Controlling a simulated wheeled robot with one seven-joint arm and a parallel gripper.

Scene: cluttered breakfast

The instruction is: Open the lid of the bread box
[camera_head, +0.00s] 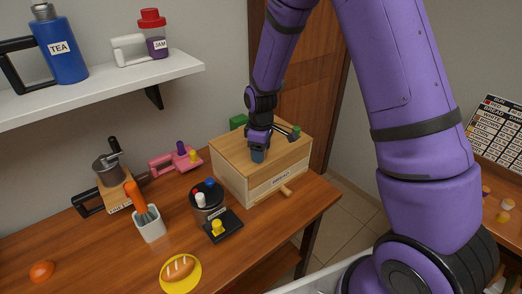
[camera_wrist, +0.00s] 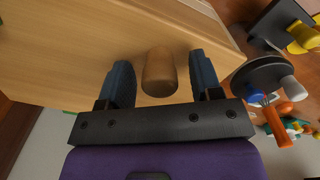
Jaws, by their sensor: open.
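The wooden bread box (camera_head: 230,165) stands at the right end of the table, with a "BREAD" label on its front and a lid that looks shut. My gripper (camera_head: 258,156) is over the lid near its front edge, pointing down. In the wrist view, my gripper (camera_wrist: 160,62) is open, with one dark blue finger on each side of a round wooden knob (camera_wrist: 159,74). Gaps show between the knob and both fingers. In the head view my gripper hides this knob. A wooden peg (camera_head: 286,190) shows low at the box's front.
A dark canister (camera_head: 209,205) with coloured knobs and a black tray (camera_head: 224,229) stand left of the box. A white utensil cup (camera_head: 149,226), a grinder (camera_head: 108,172) and a yellow bread plate (camera_head: 166,285) are further left. A green block (camera_head: 238,121) is behind the box.

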